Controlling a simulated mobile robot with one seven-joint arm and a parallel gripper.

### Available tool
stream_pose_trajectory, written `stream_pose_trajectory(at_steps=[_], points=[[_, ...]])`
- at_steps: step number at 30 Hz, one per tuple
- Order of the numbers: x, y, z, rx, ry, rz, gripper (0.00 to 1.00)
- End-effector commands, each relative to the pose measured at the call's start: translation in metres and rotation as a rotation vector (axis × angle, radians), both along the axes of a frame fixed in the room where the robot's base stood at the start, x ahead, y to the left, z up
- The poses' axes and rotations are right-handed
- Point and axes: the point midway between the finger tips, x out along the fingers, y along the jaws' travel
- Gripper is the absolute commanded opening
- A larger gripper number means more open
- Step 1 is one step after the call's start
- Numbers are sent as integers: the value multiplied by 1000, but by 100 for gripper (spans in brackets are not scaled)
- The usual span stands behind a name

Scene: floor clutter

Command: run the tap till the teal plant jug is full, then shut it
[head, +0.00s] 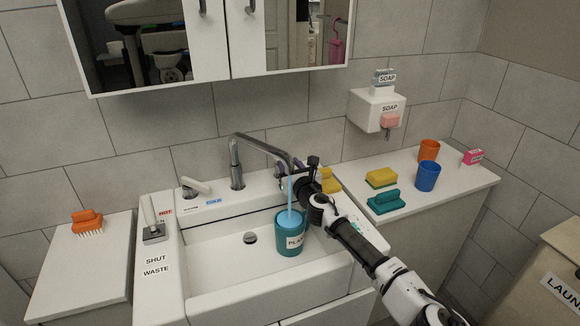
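The teal plant jug (289,238), labelled "PLA..." with the rest cut off, stands upright in the white sink basin (215,262). A light blue stream (290,193) runs from the spout of the chrome tap (262,145) down to the jug's mouth. A white lever (196,187) sits left of the tap by a blue label.
A yellow block (328,181) is partly behind my arm. The right counter holds a yellow sponge (381,178), teal brush (386,202), blue cup (428,177), orange cup (429,150) and pink box (474,157). An orange brush (87,222) lies left. A soap dispenser (378,109) hangs behind.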

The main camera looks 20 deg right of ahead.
Motion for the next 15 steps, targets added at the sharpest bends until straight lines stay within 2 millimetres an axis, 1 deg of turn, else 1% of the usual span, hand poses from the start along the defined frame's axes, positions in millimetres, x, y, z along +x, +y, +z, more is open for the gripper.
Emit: stream_pose_trajectory(at_steps=[4,7,9,15], points=[[-4,0,-16,0,3,0,0],[-4,0,-17,0,5,0,0],[-5,0,-24,1,6,0,0],[-6,0,-25,1,7,0,0]])
